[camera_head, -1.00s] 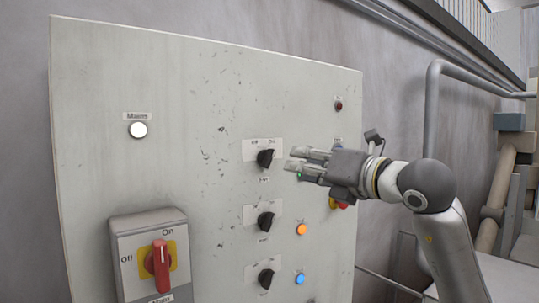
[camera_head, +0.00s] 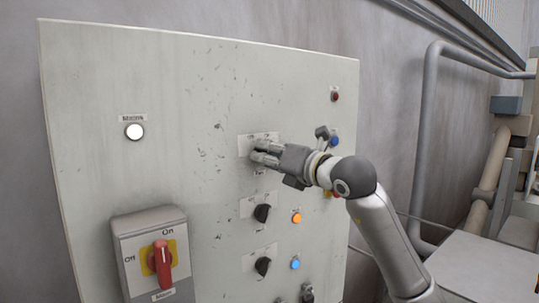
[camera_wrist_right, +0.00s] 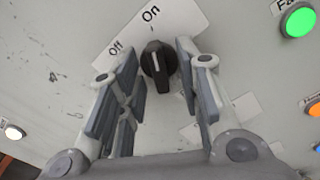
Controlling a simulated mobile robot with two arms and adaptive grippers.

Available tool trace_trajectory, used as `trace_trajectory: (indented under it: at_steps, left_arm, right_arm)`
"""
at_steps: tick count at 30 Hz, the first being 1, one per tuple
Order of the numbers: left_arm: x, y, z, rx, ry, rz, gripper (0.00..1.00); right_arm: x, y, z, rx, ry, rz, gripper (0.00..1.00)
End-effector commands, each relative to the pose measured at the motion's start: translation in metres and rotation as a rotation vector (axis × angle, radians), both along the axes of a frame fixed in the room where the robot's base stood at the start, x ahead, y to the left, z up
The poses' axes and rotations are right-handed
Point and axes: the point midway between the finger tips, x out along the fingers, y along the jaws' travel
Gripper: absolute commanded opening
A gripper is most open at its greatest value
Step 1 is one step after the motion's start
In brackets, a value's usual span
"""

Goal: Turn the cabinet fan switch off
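The fan switch is a black rotary knob on a white Off/On label plate (camera_head: 246,141), the top one of a column on the grey cabinet (camera_head: 190,90). My right gripper (camera_head: 256,152) covers the knob in the head view. In the right wrist view, the fan knob (camera_wrist_right: 158,62) stands between the two fingers of the right gripper (camera_wrist_right: 160,85). The fingers are open, with a gap on each side of the knob. The knob's white mark points roughly toward On. A green lamp (camera_wrist_right: 298,20), its label partly cut off, is lit. My left gripper is not in view.
Two more black knobs (camera_head: 262,213) (camera_head: 263,266) sit below, beside lit orange (camera_head: 296,217) and blue (camera_head: 295,262) lamps. A red main switch (camera_head: 161,263) is at lower left. A pipe (camera_head: 429,130) runs right of the cabinet.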

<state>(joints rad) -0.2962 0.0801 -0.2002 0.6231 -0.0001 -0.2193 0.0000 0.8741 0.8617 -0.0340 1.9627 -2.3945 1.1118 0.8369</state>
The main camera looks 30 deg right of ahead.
Motion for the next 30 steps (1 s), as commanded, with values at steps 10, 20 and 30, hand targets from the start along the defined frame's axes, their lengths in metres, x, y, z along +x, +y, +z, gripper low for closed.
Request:
trace_trajectory:
  at_steps: [10,20,30]
  left_arm:
    - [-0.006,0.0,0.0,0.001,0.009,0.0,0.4]
    - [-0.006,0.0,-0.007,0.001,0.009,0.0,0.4]
    - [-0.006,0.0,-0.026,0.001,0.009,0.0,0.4]
  right_arm:
    - [0.0,0.0,0.0,0.0,0.0,0.0,0.0]
    - [-0.001,-0.001,-0.001,-0.055,-0.005,-0.001,0.0]
    - [-0.001,-0.001,-0.002,-0.299,-0.026,-0.002,0.0]
